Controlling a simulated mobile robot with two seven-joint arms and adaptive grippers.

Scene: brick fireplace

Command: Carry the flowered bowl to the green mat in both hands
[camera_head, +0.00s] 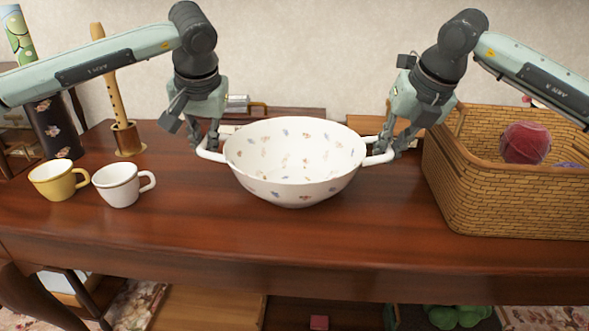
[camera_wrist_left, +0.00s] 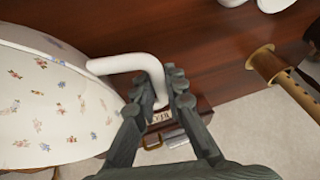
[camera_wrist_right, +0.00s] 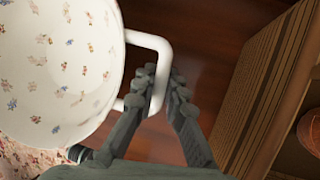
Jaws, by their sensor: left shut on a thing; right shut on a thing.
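The flowered bowl (camera_head: 294,160) is white with small printed flowers and a handle on each side. It is upright over the middle of the wooden table; I cannot tell whether its base touches the wood. My left gripper (camera_head: 205,143) is shut on the bowl's left handle, seen closely in the left wrist view (camera_wrist_left: 165,92). My right gripper (camera_head: 388,147) is shut on the right handle, seen in the right wrist view (camera_wrist_right: 160,92). The bowl also shows in the left wrist view (camera_wrist_left: 55,105) and the right wrist view (camera_wrist_right: 60,70). I cannot make out the green mat.
A yellow cup (camera_head: 53,181) and a white cup (camera_head: 118,186) stand left of the bowl. A wicker basket (camera_head: 510,195) holding a red ball (camera_head: 524,143) stands close on the right. A wooden flute (camera_head: 112,95) stands in a holder at back left. The table front (camera_head: 300,235) is clear.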

